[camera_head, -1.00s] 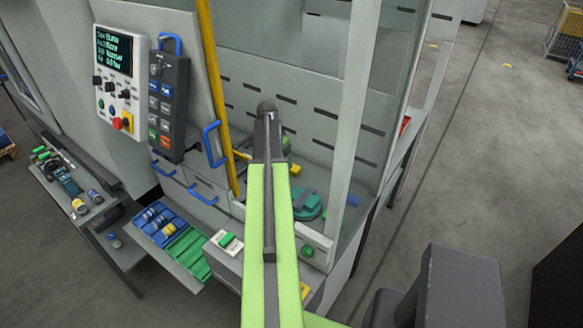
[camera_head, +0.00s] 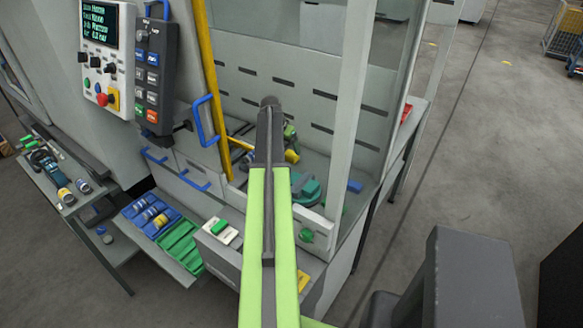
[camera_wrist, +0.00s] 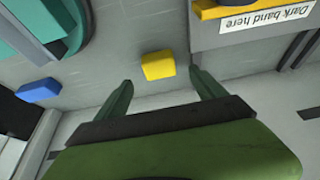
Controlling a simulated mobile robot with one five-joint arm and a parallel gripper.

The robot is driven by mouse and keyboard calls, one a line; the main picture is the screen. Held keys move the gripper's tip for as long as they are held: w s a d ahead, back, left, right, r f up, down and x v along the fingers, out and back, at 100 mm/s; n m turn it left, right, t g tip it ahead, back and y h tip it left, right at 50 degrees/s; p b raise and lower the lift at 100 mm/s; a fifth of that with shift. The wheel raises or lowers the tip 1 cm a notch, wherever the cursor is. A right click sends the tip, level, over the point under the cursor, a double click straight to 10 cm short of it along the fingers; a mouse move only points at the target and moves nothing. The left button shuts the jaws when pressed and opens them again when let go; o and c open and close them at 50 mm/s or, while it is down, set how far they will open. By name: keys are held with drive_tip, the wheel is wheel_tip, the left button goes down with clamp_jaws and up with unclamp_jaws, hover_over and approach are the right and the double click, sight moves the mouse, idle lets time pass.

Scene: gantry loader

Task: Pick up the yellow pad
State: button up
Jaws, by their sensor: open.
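The yellow pad (camera_wrist: 158,65) is a small block lying on the grey floor of the machine bay. In the wrist view it shows beyond and roughly between the tips of my gripper (camera_wrist: 161,82), whose two green fingers are apart and empty. The pad is not touched. In the head view a yellow piece (camera_head: 292,156), apparently the same pad, shows just right of my arm. My fingers cannot be made out in the head view.
A teal round part (camera_head: 307,187) and a blue block (camera_head: 354,186) lie nearby in the bay. In the wrist view, a grey box (camera_wrist: 235,42) carries a "Dark band here" label. A pale post (camera_head: 352,110) and yellow bar (camera_head: 212,90) flank the opening.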

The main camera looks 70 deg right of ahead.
sight(291, 153)
drive_tip(key=b+x, duration=0.4)
drive_tip(key=x, duration=0.1)
drive_tip(key=shift+d+f+b, duration=0.15)
drive_tip(key=shift+f+b, duration=0.2)
drive_tip(key=shift+r, duration=0.2)
drive_tip(key=c, duration=1.4)
